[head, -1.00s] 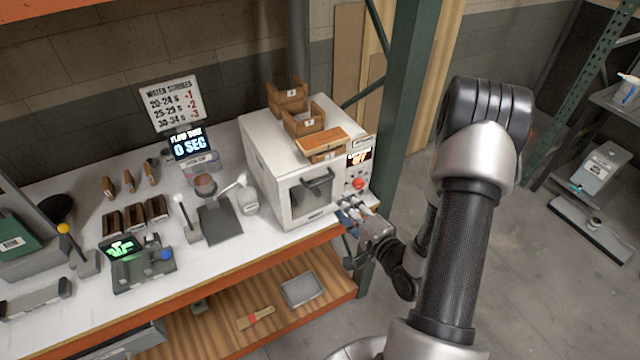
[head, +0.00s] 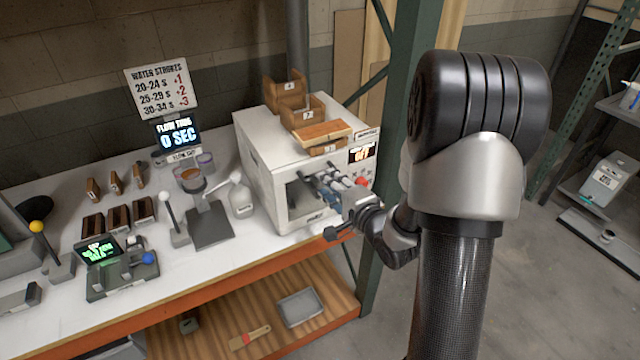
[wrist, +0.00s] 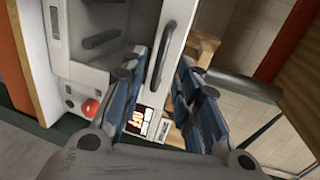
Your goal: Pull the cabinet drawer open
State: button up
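The white cabinet (head: 262,160) stands at the right end of the bench, with a dark window-like opening (head: 296,203) in its front. My gripper (head: 318,178) is in front of this face and covers part of it. In the wrist view, a dark bar handle (wrist: 163,55) on a pale panel lies between the spread blue-padded fingers of my gripper (wrist: 162,68). The gripper is open. I cannot tell whether the handle is fully between the fingertips or just beyond them. No contact shows. The drawer's front is partly hidden in the head view, so any gap is unclear.
A green post (head: 405,70) rises behind at right.

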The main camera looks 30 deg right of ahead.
aim_at(297, 174)
jog(key=x, duration=0.5)
jog(key=shift+w+f, duration=0.1)
jog(key=shift+w, duration=0.25)
jog(key=shift+c, duration=0.4)
grip_shut()
